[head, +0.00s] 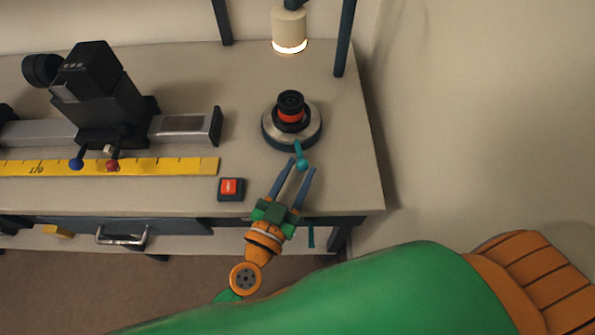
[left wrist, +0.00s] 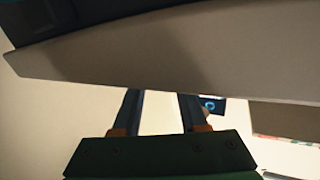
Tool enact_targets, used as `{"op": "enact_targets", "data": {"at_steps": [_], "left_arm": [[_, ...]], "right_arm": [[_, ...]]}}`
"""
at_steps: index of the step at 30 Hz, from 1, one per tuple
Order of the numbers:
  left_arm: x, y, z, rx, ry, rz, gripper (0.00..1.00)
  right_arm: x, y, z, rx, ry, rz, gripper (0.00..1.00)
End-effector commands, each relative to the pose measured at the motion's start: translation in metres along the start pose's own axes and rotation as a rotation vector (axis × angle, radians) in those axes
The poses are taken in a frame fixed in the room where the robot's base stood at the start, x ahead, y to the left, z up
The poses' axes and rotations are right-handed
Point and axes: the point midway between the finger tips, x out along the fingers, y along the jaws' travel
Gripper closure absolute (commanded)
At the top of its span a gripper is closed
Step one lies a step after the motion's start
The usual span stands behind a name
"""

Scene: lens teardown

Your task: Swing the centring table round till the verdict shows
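The centring table (head: 270,134) is a round silver and dark turntable near the right end of the bench. A black lens part with an orange-red ring (head: 290,113) stands upright on it. A teal handle with a round knob (head: 302,164) sticks out from its front side. My left gripper (head: 303,164) is open, with its blue fingertips on either side of the knob; I cannot tell whether they touch it. In the left wrist view the fingers (left wrist: 160,108) are apart, and their tips are hidden behind a pale slab. My right gripper is not in view. I see no readable verdict.
A red button on a dark box (head: 230,188) sits left of the gripper. A yellow ruler (head: 150,166) and a black instrument on a rail (head: 105,100) lie further left. A lit lamp (head: 289,30) is behind the centring table. The bench's right edge is close by.

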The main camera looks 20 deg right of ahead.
Motion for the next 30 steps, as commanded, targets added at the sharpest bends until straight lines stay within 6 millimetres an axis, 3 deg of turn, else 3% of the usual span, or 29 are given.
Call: {"op": "enact_targets", "data": {"at_steps": [1,4,30], "left_arm": [[-0.0001,0.0000,0.0001,0.000,0.000,0.000,0.74],[-0.0001,0.0000,0.0001,0.000,0.000,0.000,1.00],[-0.0003,-0.0001,0.0002,0.000,0.000,0.000,1.00]], "right_arm": [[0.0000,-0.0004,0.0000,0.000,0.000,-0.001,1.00],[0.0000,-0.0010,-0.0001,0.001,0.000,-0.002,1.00],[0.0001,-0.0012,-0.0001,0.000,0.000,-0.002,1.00]]}}
